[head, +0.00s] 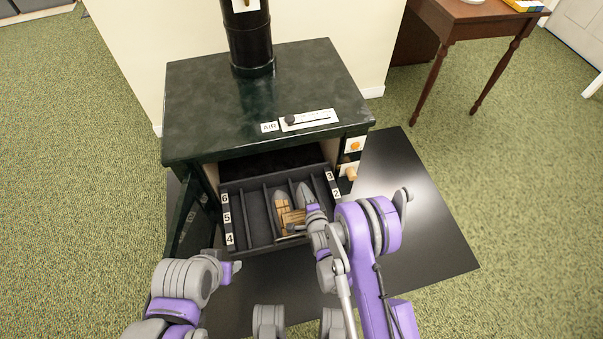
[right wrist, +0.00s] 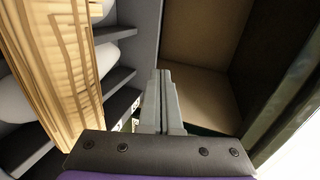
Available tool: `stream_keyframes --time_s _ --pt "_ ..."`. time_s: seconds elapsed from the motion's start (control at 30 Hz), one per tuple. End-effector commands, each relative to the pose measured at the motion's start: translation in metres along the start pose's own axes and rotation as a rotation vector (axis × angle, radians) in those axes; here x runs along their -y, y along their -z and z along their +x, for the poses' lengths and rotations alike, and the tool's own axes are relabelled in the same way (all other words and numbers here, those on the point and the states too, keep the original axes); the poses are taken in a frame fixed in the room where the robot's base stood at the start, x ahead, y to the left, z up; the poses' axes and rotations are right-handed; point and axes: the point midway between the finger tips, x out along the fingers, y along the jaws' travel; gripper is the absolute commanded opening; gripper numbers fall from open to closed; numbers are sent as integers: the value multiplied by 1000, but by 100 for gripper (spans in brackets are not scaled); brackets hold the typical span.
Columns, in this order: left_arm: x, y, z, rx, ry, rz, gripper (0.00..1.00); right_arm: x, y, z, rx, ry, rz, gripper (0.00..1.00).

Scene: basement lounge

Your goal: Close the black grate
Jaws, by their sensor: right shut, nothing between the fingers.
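The black grate (head: 258,246), a slatted tray with numbered labels on its sides, sticks out of the front of the dark green stove (head: 250,95). Light brown wood pieces (head: 285,212) lie in it towards the right. My right gripper (head: 308,192) is over the right part of the grate, beside the wood, and is shut and empty. In the right wrist view its fingers (right wrist: 168,98) are together, with the wood (right wrist: 62,75) to their left. I cannot tell whether it touches the grate. My left gripper (head: 232,270) is low in front of the grate's left corner; its jaws are unclear.
The stove's door (head: 188,215) stands open at the left of the grate. Knobs (head: 349,173) stick out at the stove's right front. A dark floor plate (head: 415,215) lies beneath, with free room to the right. A wooden table (head: 470,15) stands at the back right.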

Motion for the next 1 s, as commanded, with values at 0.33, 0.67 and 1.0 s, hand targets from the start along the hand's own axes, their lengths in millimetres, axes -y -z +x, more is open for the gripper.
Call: stream_keyframes --time_s 0.33,0.67,1.0 --pt "0 1 -3 -1 0 0 50 -12 -2 11 2 8 20 0" --pt "0 5 -17 -6 0 0 50 -15 -2 62 2 6 18 0" --pt "0 3 -11 -4 0 0 50 -14 -2 102 3 7 19 0"
